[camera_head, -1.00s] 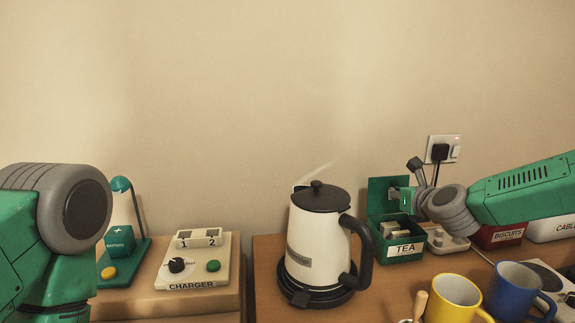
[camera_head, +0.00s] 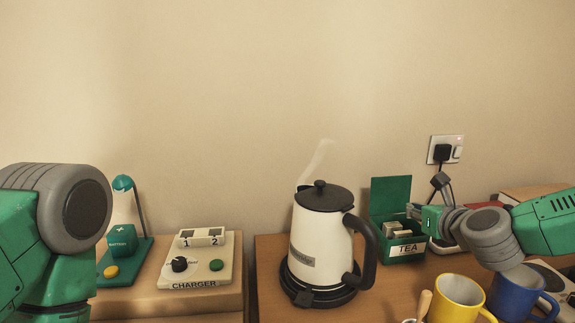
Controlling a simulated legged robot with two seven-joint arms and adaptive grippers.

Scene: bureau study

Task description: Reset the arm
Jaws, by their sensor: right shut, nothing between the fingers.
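My right gripper (camera_head: 413,211) is beside the right edge of the open green tea box (camera_head: 404,259), whose lid stands up at the back. Its fingers are small in the picture, shut and empty. My right arm comes in from the right, with its grey wrist joints above the blue mug (camera_head: 516,300). At the left edge, a green and grey part of my left arm shows. My left gripper is out of the picture.
A steaming white kettle (camera_head: 320,245) stands on its black base left of the tea box. A yellow mug (camera_head: 459,296) is in front. A charger (camera_head: 195,270) and a green lamp-like stand (camera_head: 137,254) are at left. A wall socket (camera_head: 457,149) is behind.

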